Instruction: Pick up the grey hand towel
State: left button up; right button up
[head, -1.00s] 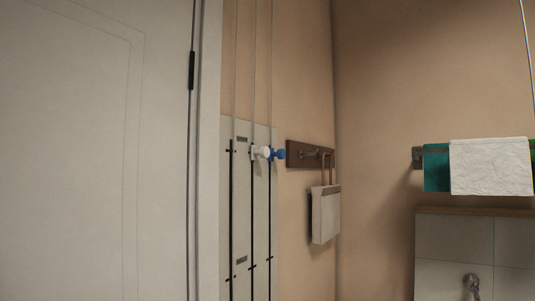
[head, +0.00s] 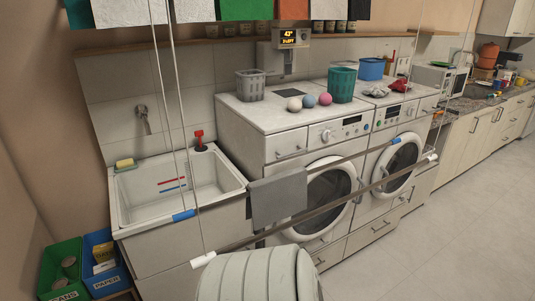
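The grey hand towel (head: 279,199) is a flat grey cloth hanging in the middle of the head view, between the sink and the left washing machine. Its top edge is level with the rear rod of a suspended rack; I cannot tell whether it hangs on that rod or on something behind it. Its lower part is near the front brown rod (head: 330,207).
A white sink (head: 130,210) stands left, beside green (head: 62,272) and blue (head: 103,262) bins. Two front-loading machines bear baskets and coloured balls. Cords and rods cross in front. A pale ribbed rounded object (head: 258,278) fills the bottom middle. The right floor (head: 450,235) is clear.

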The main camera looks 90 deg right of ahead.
aim_at(279, 196)
jog(key=z, duration=2.8)
